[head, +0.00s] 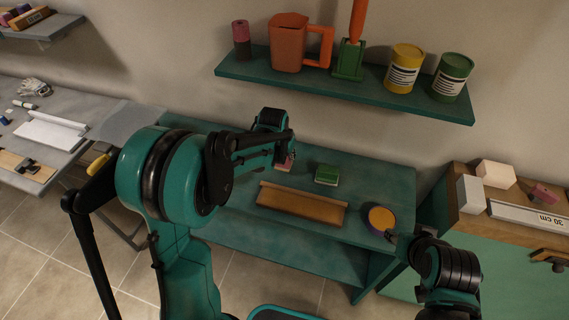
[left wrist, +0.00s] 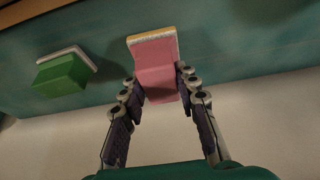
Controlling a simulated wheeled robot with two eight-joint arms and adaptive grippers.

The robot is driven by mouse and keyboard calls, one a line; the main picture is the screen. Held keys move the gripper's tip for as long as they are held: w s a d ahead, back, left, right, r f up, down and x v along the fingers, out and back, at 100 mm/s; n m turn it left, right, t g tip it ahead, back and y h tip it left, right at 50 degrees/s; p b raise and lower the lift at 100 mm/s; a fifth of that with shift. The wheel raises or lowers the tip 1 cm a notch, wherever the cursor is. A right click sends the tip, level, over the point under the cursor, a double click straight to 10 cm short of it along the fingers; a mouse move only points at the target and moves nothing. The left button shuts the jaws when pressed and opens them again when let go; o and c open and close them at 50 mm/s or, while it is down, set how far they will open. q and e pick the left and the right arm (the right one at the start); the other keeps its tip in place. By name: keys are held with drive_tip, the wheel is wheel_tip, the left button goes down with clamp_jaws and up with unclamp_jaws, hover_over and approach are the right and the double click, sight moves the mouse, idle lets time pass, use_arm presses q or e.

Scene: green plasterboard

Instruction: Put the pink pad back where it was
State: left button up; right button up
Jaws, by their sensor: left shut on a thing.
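The pink pad (left wrist: 157,78) is a pink block with a pale, yellow-edged face. It sits between the fingers of my left gripper (left wrist: 158,88), which is shut on it. In the head view the pink pad (head: 284,166) shows only in part below my left gripper (head: 287,156), over the back left of the green table (head: 385,178); my arm hides part of it. I cannot tell whether the pad touches the table. My right gripper (head: 392,236) is at the table's right front, close to a round purple-and-yellow thing (head: 381,218); its fingers are too small to read.
A green pad (head: 327,174) lies right of the pink pad; it also shows in the left wrist view (left wrist: 62,74). A brown tray (head: 300,205) lies in front. A shelf (head: 290,77) above holds a jug (head: 288,42) and cans (head: 404,68). The table's back right is clear.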

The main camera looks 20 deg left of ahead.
sight(285, 162)
use_arm(q)
drive_tip(key=shift+f+b, duration=0.75)
drive_tip(key=shift+f, duration=1.15)
drive_tip(key=shift+f, duration=0.2)
drive_tip(key=o, duration=1)
drive_tip(key=shift+r, duration=0.15)
